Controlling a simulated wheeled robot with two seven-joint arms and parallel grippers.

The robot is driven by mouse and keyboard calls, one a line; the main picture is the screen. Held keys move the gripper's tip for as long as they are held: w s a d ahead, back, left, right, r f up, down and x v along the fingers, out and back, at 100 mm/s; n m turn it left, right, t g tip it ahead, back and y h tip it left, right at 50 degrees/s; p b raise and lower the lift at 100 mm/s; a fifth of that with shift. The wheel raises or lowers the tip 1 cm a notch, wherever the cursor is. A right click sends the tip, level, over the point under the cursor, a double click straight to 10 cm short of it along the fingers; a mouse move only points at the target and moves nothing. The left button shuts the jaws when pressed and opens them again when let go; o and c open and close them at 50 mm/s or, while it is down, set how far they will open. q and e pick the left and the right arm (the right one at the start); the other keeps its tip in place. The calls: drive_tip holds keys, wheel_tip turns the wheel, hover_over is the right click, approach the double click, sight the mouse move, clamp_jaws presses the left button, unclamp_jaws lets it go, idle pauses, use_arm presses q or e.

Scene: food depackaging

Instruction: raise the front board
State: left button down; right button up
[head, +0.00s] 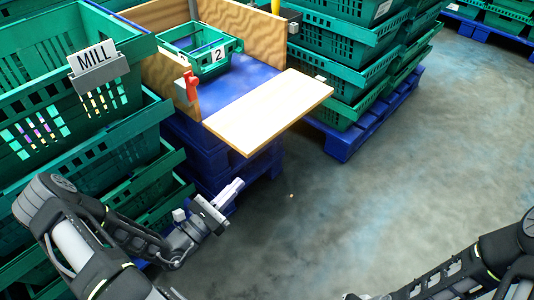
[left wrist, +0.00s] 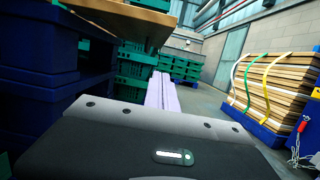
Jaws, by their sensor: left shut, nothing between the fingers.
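The front board (head: 268,112) is a pale wooden panel. It lies folded down, about level, and sticks out from the front of the wooden box on blue pallets. Its underside edge shows at the top of the left wrist view (left wrist: 125,18). My left gripper (head: 232,190) is below and to the left of the board in the head view, apart from it. Its fingers are together and empty; they also show in the left wrist view (left wrist: 162,92).
A red latch (head: 191,86) sits at the box's left front corner. A green crate marked 2 (head: 209,61) stands inside on the blue floor. Green crates labelled MILL (head: 92,135) crowd the left; more stacks (head: 345,75) stand right. The floor (head: 330,215) in front is open.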

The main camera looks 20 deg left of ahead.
use_arm(q)
drive_tip(key=shift+s+r, duration=0.1)
drive_tip(key=w+d+r+b, duration=0.3)
drive_tip(key=w+r, duration=0.3)
drive_tip(key=w, duration=0.3)
drive_tip(key=shift+d+r, duration=0.2)
drive_tip(key=shift+d, duration=0.15)
idle(0.4)
